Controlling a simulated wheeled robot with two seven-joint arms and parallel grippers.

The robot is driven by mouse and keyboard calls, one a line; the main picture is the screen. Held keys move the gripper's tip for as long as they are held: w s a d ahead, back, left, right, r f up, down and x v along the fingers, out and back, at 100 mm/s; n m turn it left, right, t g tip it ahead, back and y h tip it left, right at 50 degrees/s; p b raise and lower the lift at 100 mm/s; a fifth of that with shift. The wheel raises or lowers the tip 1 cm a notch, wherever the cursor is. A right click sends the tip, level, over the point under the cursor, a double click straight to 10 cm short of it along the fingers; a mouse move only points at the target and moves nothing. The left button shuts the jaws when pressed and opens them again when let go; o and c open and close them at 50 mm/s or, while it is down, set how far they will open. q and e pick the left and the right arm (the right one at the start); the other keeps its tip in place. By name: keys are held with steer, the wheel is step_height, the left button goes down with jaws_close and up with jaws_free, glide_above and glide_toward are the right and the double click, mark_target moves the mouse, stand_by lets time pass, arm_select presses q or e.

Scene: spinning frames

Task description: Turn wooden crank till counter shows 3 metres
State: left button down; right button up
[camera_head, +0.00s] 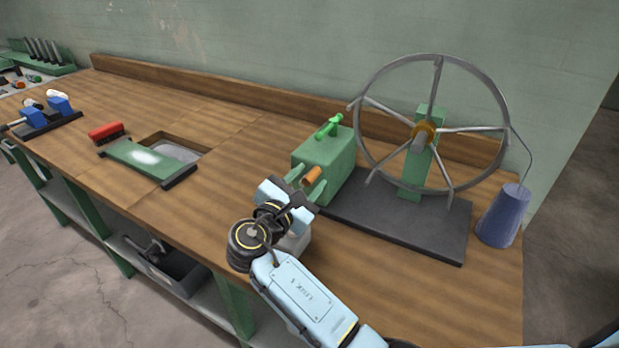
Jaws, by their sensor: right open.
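A green box-shaped machine (326,156) stands on the bench at the left end of a dark base plate (445,233). An orange-brown wooden crank grip (311,176) shows at its front. My right gripper (308,181) is open, its two green fingers on either side of the wooden grip; contact cannot be told. A large grey spoked wheel (436,63) stands upright on a green post (418,176) to the right of the box. No counter digits can be read from here. My left gripper is not in view.
A blue-violet cone (502,216) stands at the bench's right end, with a thin line up to the wheel. A red brush-like block (106,132), a green plate (150,162) by a recess, and blue clamps (60,105) lie left. The bench (235,150) is clear between.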

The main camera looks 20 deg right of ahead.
steer(key=v, duration=1.2)
steer(key=shift+s, duration=0.15)
